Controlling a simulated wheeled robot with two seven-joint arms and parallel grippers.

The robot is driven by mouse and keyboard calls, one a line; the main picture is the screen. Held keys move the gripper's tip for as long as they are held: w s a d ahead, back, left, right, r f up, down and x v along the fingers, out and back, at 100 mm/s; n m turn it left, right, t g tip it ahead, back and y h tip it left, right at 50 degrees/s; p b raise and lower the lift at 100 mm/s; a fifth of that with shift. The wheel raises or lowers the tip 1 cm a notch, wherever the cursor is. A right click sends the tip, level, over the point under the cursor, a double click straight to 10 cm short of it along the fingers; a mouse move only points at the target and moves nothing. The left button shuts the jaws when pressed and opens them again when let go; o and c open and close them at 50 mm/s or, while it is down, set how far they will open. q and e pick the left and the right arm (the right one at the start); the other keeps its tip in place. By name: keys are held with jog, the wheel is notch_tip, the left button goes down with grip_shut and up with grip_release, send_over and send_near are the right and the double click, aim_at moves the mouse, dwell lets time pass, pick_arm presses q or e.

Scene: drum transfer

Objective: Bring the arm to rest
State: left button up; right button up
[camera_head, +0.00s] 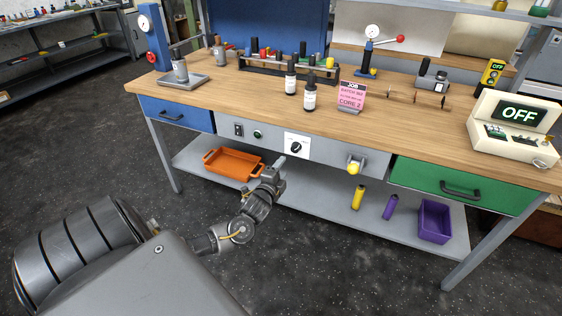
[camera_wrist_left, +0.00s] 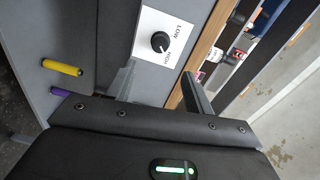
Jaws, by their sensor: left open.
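My left gripper (camera_head: 279,168) is in front of the workbench (camera_head: 420,128), below the tabletop edge and a little lower left of a white plate with a black knob (camera_head: 296,147). In the left wrist view the gripper (camera_wrist_left: 160,84) has its two fingers apart with nothing between them. The knob (camera_wrist_left: 160,42), marked LOW and HIGH, shows beyond the fingertips, apart from them as far as I can tell. My right gripper is in neither view.
An orange tray (camera_head: 233,164) lies on the lower shelf behind the gripper. A yellow cylinder (camera_head: 358,197), a purple cylinder (camera_head: 390,207) and a purple bin (camera_head: 434,222) are to its right. Floor in front is clear.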

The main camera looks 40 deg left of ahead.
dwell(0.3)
